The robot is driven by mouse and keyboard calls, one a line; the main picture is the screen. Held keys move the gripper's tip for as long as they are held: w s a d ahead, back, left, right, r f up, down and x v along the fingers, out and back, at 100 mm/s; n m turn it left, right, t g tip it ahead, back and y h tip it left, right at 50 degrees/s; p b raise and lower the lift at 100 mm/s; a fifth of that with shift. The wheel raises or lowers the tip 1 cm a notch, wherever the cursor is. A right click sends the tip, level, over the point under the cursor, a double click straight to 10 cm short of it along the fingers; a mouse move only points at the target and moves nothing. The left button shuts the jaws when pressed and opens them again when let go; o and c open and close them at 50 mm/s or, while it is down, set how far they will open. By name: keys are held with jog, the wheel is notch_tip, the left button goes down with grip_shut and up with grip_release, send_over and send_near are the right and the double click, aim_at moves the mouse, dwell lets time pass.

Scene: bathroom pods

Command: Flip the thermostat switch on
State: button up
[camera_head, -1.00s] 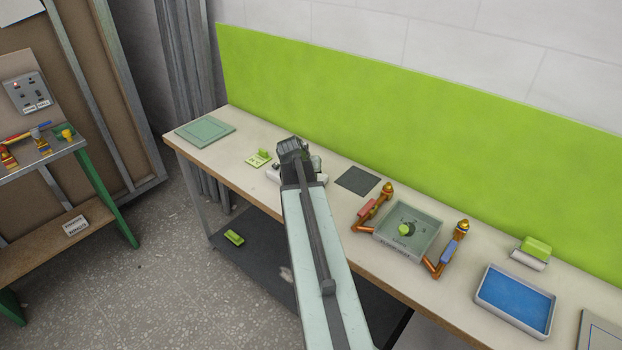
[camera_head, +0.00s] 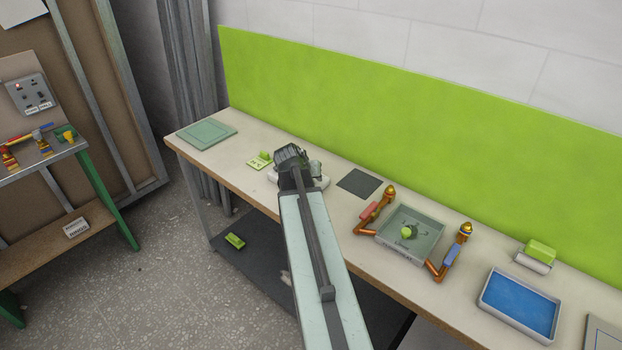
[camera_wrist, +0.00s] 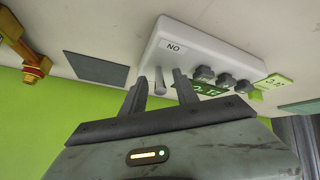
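Several dark knobs and a green display are on the box to the right. In the head view my gripper (camera_head: 291,155) hides most of the thermostat (camera_head: 322,182).
A dark square pad (camera_head: 360,183) lies right of the thermostat. A small green card (camera_head: 258,163) lies to its left. A grey tray (camera_head: 412,237) between orange pipe fittings and a blue tray (camera_head: 518,302) stand further right. A green panel (camera_head: 420,130) rises behind the bench.

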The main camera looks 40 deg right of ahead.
jog(key=p+v, duration=0.6)
jog(key=v, duration=0.1)
jog(key=shift+s+a+r, duration=0.1)
jog(key=shift+a+r, duration=0.1)
jog(key=shift+r, duration=0.1)
jog(key=w+a+f+n+t+y, duration=0.15)
jog(key=w+a, duration=0.35)
jog(key=a, duration=0.7)
jog(key=w+a+n+y, duration=0.1)
jog(key=w+a+n, duration=0.25)
jog(key=a, duration=0.75)
jog(key=s+a+f+n+g+y, duration=0.2)
jog(key=s+a, duration=0.2)
jog(key=a, duration=0.5)
jog(key=s+a+f+n+g+y, duration=0.2)
jog(key=s+a+y, duration=0.1)
jog(key=a, duration=0.7)
jog(key=shift+s+n, duration=0.4)
jog(key=shift+s, duration=0.05)
